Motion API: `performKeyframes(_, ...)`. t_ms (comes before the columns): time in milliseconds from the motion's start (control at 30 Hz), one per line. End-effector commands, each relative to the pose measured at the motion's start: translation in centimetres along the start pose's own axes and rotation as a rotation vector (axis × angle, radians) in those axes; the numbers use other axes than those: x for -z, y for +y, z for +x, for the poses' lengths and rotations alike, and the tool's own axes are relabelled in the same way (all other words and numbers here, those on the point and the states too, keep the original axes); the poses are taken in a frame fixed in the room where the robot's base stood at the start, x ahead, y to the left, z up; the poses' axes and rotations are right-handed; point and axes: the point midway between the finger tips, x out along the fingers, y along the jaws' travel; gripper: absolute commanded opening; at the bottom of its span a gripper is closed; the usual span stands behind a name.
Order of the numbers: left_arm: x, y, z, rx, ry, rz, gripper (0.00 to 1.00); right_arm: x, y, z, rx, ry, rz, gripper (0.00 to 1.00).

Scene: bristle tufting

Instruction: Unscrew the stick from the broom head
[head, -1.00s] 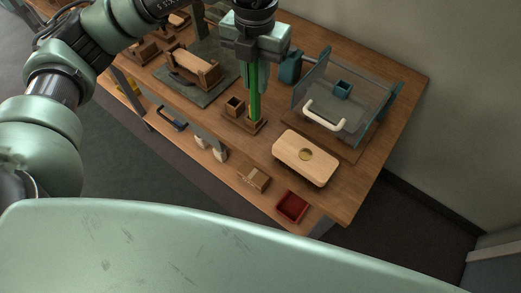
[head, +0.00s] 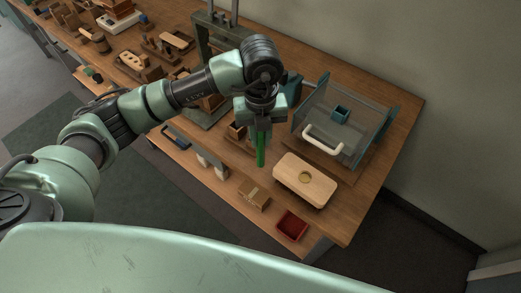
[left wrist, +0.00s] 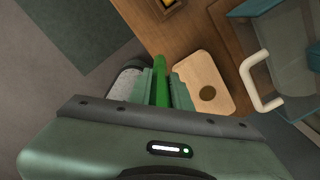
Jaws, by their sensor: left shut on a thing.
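The green stick (head: 261,152) hangs about upright from my left gripper (head: 262,124), which is shut on it. The left wrist view also shows the stick (left wrist: 161,86) between the two fingers (left wrist: 163,95). The broom head (head: 318,186), a pale rounded wooden block with a round brass-coloured socket, lies on the bench to the right of the stick. It also shows in the left wrist view (left wrist: 205,73). The stick and the broom head are apart. The socket looks empty. My right gripper is not in view.
A clear-walled enclosure (head: 365,122) with a white handle (head: 322,140) stands behind the broom head. A wooden holder (head: 237,131) is left of the stick. A small carton (head: 254,195) and a red tray (head: 292,226) sit along the front. The right bench end is clear.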

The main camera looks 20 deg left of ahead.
Motion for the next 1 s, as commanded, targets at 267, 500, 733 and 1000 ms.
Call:
performKeyframes(267,0.0,0.0,3.3,-0.001,0.001,0.0,0.0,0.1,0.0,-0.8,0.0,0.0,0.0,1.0)
performKeyframes(500,0.0,0.0,6.6,-0.002,0.002,0.0,0.0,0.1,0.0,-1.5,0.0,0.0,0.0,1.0)
performKeyframes(733,0.0,0.0,7.3,0.001,-0.001,0.001,0.0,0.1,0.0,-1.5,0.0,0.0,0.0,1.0)
performKeyframes(1000,0.0,0.0,7.6,0.001,-0.001,0.001,0.3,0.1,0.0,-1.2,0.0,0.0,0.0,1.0)
